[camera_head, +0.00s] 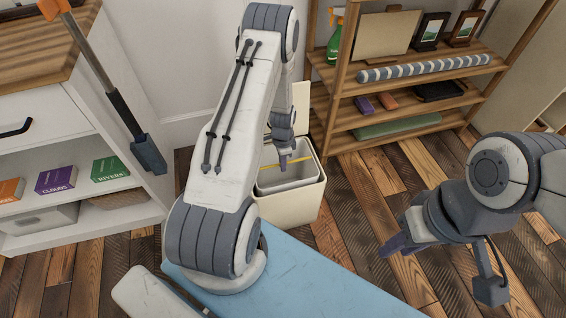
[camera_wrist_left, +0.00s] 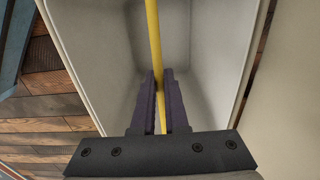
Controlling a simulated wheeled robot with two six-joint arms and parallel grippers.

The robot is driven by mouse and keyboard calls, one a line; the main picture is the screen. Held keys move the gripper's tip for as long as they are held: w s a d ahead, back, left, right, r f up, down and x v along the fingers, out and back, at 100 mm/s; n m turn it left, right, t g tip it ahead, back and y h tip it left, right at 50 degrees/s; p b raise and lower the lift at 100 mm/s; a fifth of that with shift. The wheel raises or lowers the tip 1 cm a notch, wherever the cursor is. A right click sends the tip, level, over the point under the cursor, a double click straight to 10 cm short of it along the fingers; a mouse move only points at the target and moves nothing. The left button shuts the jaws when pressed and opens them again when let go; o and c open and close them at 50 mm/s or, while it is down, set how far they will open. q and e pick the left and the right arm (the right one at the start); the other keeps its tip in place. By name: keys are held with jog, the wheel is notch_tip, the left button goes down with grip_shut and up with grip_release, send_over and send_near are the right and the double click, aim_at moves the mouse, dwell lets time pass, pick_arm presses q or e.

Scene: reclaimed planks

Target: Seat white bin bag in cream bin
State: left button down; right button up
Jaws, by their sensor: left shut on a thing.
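The cream bin (camera_head: 288,209) stands open on the floor past my left arm, its lid raised behind. A pale grey-white lining shows inside it, and I cannot tell bag from inner wall. A yellow band (camera_head: 300,160), seemingly the white bin bag's drawstring, crosses the opening. My left gripper (camera_head: 284,166) points down into the bin mouth. In the left wrist view, its dark fingers (camera_wrist_left: 160,76) are close together around the yellow band (camera_wrist_left: 153,35), between the bin's pale walls. My right gripper (camera_head: 392,246) hangs over the floor to the right, apart from the bin; its finger gap is unclear.
A wooden shelf (camera_head: 400,125) with bottle, frames and a striped roll stands behind the bin at right. A white cabinet (camera_head: 85,143) with small boxes stands at left. A long-handled tool (camera_head: 128,115) leans there. Plank floor (camera_head: 350,205) is clear right of the bin.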

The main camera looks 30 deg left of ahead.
pick_arm(q)
jog(key=shift+f, duration=0.25)
jog(key=c, duration=0.9)
grip_release()
jog(key=shift+o, duration=0.2)
notch_tip(320, 180, up, 10)
jog(key=p, duration=0.3)
jog(key=shift+r+p, duration=0.25)
jog(key=shift+p, duration=0.15)
